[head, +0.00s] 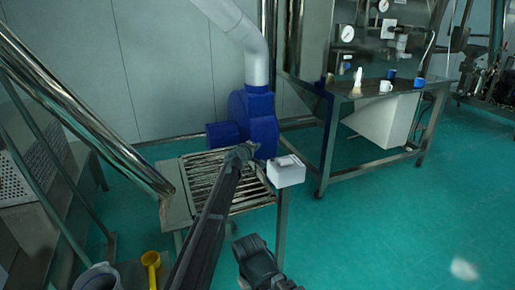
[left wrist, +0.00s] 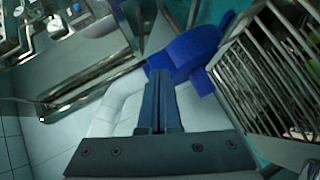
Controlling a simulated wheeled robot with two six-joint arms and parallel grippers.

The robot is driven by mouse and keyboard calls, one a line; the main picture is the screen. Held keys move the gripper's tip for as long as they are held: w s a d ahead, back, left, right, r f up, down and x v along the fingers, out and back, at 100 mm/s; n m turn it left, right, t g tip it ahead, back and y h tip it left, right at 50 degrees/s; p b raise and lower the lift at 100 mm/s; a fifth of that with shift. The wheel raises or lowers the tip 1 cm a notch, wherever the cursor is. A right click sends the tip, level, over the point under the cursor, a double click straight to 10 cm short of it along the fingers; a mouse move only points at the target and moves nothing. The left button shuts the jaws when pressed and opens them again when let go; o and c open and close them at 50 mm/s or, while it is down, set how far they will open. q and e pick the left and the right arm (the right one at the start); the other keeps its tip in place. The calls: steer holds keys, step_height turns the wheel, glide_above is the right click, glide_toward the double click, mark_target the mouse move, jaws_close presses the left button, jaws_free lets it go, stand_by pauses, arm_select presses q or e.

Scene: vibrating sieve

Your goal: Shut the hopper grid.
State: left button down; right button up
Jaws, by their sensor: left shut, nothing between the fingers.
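The hopper grid (head: 200,173), a rack of parallel metal bars, shows on a metal frame in the middle of the head view. It looks close to level there, but I cannot tell whether it sits fully down. My left arm crosses in front of it and hides its middle. My left gripper (head: 242,153) is at the grid's far right part, in front of the blue machine; contact cannot be told. In the left wrist view the gripper (left wrist: 159,80) has its fingers together and empty, and the grid's bars (left wrist: 265,85) are to its right.
A blue blower (head: 252,118) with a pale pipe stands behind the grid. A white box (head: 287,171) is at the frame's right corner. A steel tube (head: 85,115) slopes down from the left. A yellow scoop (head: 150,260) is below.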

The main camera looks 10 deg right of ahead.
arm_select(q)
steer(key=s+d+r+p, duration=0.1)
steer(key=s+r+p, duration=0.4)
steer(key=s+r, duration=0.2)
steer(key=shift+d+p, duration=0.35)
steer(key=shift+d, duration=0.05)
steer(key=s+a+f+m+g+y, duration=0.25)
steer(key=s+a+f+g, duration=0.2)
steer(key=s+a, duration=0.85)
steer(key=s+a+f+m+g+y, duration=0.2)
steer(key=s+a+f+m+g, duration=0.35)
steer(key=s, duration=1.25)
steer(key=s+a+f+m+g+y, duration=0.15)
steer(key=s+a+f, duration=0.45)
steer(key=s+a, duration=0.85)
steer(key=s+d+m+g+y, duration=0.1)
steer(key=s+d, duration=0.2)
steer(key=d, duration=0.3)
steer(key=s+d+r+m+p, duration=0.1)
steer(key=s+d+m, duration=0.1)
steer(key=s+d, duration=0.2)
steer(key=d, duration=0.3)
steer(key=shift+s+r+g+y, duration=0.15)
steer(key=shift+g+y, duration=0.2)
steer(key=shift+y, duration=0.05)
